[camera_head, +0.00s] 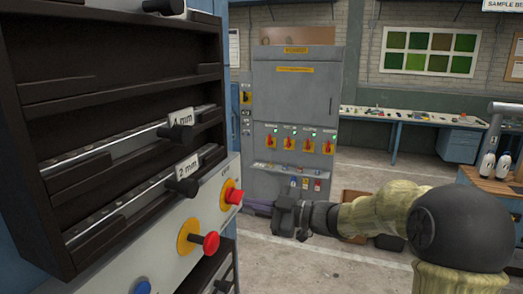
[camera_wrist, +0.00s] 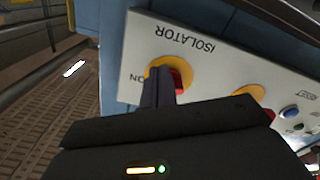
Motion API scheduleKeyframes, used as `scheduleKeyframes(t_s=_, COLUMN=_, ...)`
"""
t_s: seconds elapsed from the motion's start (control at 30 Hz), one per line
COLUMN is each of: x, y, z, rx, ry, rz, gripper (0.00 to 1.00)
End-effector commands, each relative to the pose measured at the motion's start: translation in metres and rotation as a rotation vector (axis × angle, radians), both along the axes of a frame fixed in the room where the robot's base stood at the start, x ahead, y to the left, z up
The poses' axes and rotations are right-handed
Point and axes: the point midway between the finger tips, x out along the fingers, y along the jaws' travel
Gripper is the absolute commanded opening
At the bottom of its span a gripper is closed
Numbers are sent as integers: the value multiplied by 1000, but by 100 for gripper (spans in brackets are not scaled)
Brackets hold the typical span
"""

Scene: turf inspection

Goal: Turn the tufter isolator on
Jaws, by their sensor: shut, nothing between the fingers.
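The tufter isolator (camera_head: 232,196) is a red handle on a yellow disc, near the right end of the white control panel (camera_head: 165,262) at the left. In the wrist view the panel is upside down, with the words ISOLATOR and ON beside the isolator's red handle (camera_wrist: 178,80). My gripper (camera_head: 278,216) is shut and empty, to the right of the isolator in the head view. In the wrist view its dark fingers (camera_wrist: 157,86) overlap the yellow disc beside the handle and hide part of it. I cannot tell whether they touch it.
A red mushroom button (camera_head: 210,243) on a yellow disc and a blue button (camera_head: 142,286) share the panel. Dark racks (camera_head: 100,85) with bars marked 4 mm and 2 mm stand above it. A grey cabinet (camera_head: 296,105) with several red switches stands behind.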

Motion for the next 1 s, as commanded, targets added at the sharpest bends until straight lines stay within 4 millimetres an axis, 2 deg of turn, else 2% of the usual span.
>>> scheduleKeyframes(t_s=0.17, x=2, y=6, z=0, rx=2, ry=0, rz=0, gripper=0)
scheduleKeyframes(t_s=1.0, x=-1, y=7, z=4, rx=1, ry=1, rz=-1, gripper=0)
